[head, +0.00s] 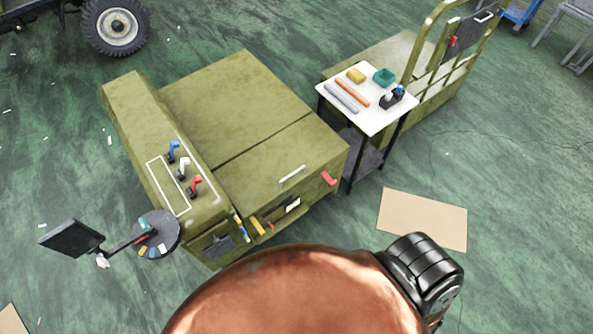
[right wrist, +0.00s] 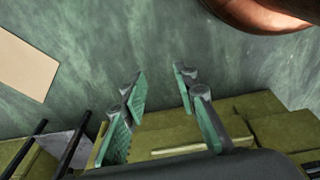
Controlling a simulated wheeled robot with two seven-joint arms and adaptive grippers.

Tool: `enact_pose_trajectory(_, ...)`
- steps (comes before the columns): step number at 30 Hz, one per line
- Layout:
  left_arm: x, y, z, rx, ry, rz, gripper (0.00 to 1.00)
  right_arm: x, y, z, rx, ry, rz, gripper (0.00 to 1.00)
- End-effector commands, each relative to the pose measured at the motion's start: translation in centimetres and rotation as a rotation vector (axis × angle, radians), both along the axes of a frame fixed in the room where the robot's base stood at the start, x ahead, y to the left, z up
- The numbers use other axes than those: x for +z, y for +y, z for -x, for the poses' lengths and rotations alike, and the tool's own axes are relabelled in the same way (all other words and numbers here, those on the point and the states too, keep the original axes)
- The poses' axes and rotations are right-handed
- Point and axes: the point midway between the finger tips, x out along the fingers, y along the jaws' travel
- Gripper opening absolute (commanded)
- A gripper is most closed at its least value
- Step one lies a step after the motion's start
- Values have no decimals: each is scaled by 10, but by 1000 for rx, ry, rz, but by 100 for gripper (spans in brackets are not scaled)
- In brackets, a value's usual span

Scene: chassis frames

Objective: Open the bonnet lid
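The bonnet lid (head: 280,163) is an olive-green panel on the green chassis body (head: 235,100) in the head view. It lies flat and closed. A pale bar handle (head: 291,176) sits on it near its front edge, with a red piece (head: 328,178) at the front right corner. My right gripper (right wrist: 162,105) shows in the right wrist view with green-padded fingers spread wide and nothing between them. Olive panels and a pale strip (right wrist: 185,149), which looks like the handle, lie beyond its fingers; contact is not visible. My left gripper is in neither view.
Blue, white and red levers (head: 183,170) stand on the chassis left of the lid. A white-topped table (head: 375,115) with small items stands close on the right. A round dark tray (head: 160,240) is at front left. A cardboard sheet (head: 422,219) lies on the clear green floor.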

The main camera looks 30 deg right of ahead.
Motion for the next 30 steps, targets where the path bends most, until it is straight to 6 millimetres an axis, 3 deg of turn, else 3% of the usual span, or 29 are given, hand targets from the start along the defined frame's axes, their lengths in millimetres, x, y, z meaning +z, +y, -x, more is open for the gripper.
enact_pose_trajectory(1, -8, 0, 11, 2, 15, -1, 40, 18, -1, -20, -8, -20, 2, 27)
enact_pose_trajectory(6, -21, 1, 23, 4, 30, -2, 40, 94, -6, -62, -30, -54, 9, 27)
enact_pose_trajectory(12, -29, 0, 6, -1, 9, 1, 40, 166, -10, -80, -47, -81, 16, 27)
enact_pose_trajectory(17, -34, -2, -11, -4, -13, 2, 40, 208, -10, -87, -56, -100, 16, 27)
enact_pose_trajectory(23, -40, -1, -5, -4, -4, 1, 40, 254, -2, -100, -73, -135, -8, 27)
enact_pose_trajectory(27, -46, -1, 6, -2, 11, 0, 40, 283, 24, -129, -96, -174, -76, 27)
enact_pose_trajectory(30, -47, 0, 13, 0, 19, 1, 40, 290, 45, -149, -116, -186, -131, 27)
